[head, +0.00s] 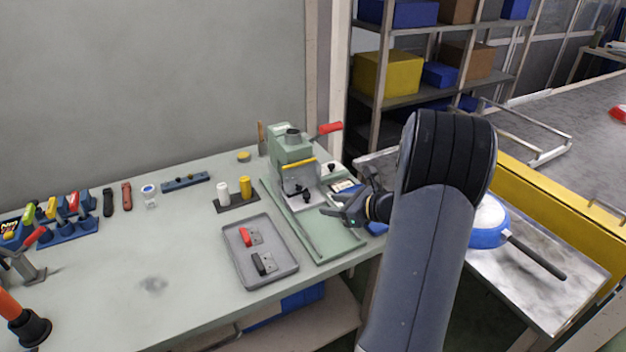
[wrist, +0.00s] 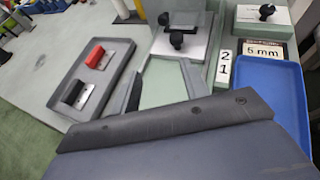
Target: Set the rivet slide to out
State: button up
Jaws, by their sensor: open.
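A green press (head: 291,150) with a red-handled lever (head: 325,129) stands on the bench. A black knob (head: 306,196) sits low at its front; in the wrist view this knob (wrist: 176,38) stands on a light grey plate (wrist: 193,62). A second black knob (wrist: 266,12) stands on a green block to the right, near a "5 mm" label (wrist: 265,51) and a white strip marked 2 and 1 (wrist: 223,60). I cannot tell which knob belongs to the rivet slide. My gripper (head: 345,191) is open and empty, above the right of the press's green base, apart from both knobs.
A grey tray (head: 243,277) with a red-handled and a black-handled part lies left of the press. A blue tray (wrist: 258,75) is right of my gripper.

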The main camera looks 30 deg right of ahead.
aim_at(309, 196)
jog(key=shift+w+d+r+m+h, duration=0.1)
jog(key=shift+w+d+m+h, duration=0.15)
jog(key=shift+d, duration=0.4)
jog(key=shift+w+d+r+m+h, duration=0.1)
jog(key=shift+d+m, duration=0.25)
jog(key=shift+d, duration=0.25)
jog(key=p+x, duration=0.1)
jog(key=x, duration=0.9)
jog(key=shift+w+a, duration=0.2)
jog(key=shift+w, duration=0.15)
jog(key=shift+c, duration=0.2)
grip_shut()
